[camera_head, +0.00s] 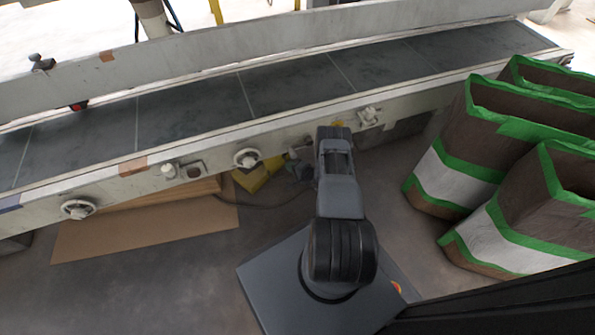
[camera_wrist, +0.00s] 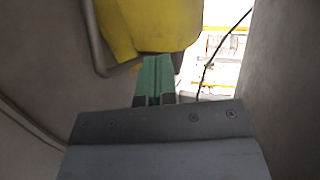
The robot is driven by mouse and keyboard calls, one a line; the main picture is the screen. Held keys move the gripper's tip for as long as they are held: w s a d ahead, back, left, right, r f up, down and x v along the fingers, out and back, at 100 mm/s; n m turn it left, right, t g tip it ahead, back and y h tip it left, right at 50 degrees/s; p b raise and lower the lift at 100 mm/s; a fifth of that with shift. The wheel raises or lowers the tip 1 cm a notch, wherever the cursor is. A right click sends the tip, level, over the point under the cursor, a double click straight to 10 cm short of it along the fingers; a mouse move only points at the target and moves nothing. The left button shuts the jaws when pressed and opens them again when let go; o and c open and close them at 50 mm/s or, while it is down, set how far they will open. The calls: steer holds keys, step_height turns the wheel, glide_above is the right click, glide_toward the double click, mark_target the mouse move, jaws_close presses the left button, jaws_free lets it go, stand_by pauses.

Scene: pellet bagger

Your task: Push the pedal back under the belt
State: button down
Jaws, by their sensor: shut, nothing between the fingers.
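In the head view my arm hides most of the gripper.
The conveyor belt (camera_head: 190,112) runs across the scene, with knobs and a handwheel (camera_head: 79,209) on its near rail. Flat cardboard (camera_head: 150,228) lies below it at left. Brown bags with green edges (camera_head: 455,165) stand at right. Bare floor lies front left.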

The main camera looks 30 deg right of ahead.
mark_target(274, 158)
steer(key=b+x, duration=0.2)
steer(key=x, duration=0.3)
steer(key=shift+w+a+r, duration=0.1)
steer(key=shift+w, duration=0.25)
steer(key=shift+w+a+r+b, duration=0.15)
steer(key=shift+w+b, duration=0.1)
steer(key=shift+w, duration=0.2)
steer(key=shift+w+a+f+b, duration=0.15)
steer(key=shift+w+b, duration=0.1)
steer(key=shift+w, duration=0.25)
steer(key=shift+r, duration=0.15)
